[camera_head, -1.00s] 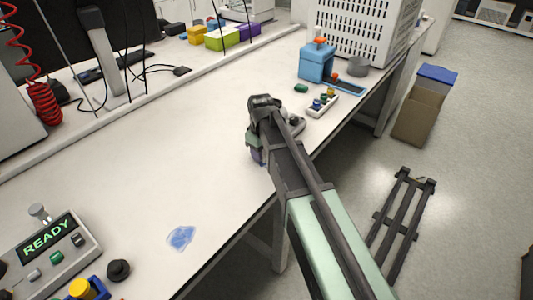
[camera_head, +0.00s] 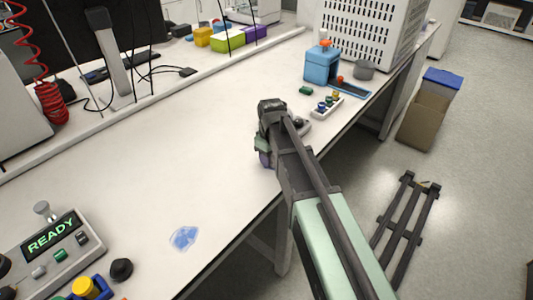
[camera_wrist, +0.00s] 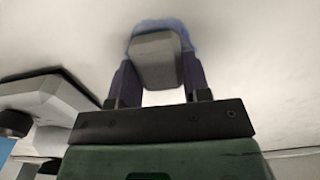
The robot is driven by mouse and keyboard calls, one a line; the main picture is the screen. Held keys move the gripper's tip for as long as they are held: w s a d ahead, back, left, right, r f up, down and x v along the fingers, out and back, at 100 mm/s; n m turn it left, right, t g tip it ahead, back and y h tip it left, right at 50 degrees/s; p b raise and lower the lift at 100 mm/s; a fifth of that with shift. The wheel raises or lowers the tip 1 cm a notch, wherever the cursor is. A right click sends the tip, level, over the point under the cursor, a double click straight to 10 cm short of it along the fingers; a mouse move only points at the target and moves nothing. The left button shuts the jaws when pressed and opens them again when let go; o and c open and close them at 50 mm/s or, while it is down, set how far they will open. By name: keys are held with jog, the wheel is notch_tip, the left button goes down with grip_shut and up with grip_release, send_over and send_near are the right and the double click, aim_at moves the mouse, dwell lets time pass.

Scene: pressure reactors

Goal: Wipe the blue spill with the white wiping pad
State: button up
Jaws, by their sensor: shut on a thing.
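The blue spill (camera_head: 184,238) is a small irregular patch with pale streaks on the white bench, near its front edge at the lower left in the head view. My gripper (camera_head: 264,157) is right of it and farther back in that picture, partly hidden by my arm. In the wrist view, my gripper (camera_wrist: 158,82) is shut on the pale grey-white wiping pad (camera_wrist: 156,60), between its two dark purple fingers. A blue rim shows around the pad's far end. I cannot tell whether the pad touches the bench.
A control box reading READY (camera_head: 52,237) and a black knob (camera_head: 121,269) stand left of the spill. A small white rack (camera_head: 327,105) and blue box (camera_head: 321,64) stand beyond my gripper. The bench middle is clear.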

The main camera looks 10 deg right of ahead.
jog(key=shift+s+d, duration=1.3)
jog(key=shift+s, duration=0.2)
jog(key=shift+s+a+f, duration=0.1)
jog(key=shift+s+a, duration=0.25)
jog(key=shift+a, duration=0.05)
jog(key=shift+w+a, duration=1.05)
jog(key=shift+w, duration=0.3)
jog(key=shift+w+a, duration=1.35)
jog(key=shift+w, duration=0.3)
jog(key=shift+s+d, duration=1.2)
jog(key=shift+s, duration=0.3)
jog(key=shift+s+d, duration=1.15)
jog(key=shift+s, duration=0.3)
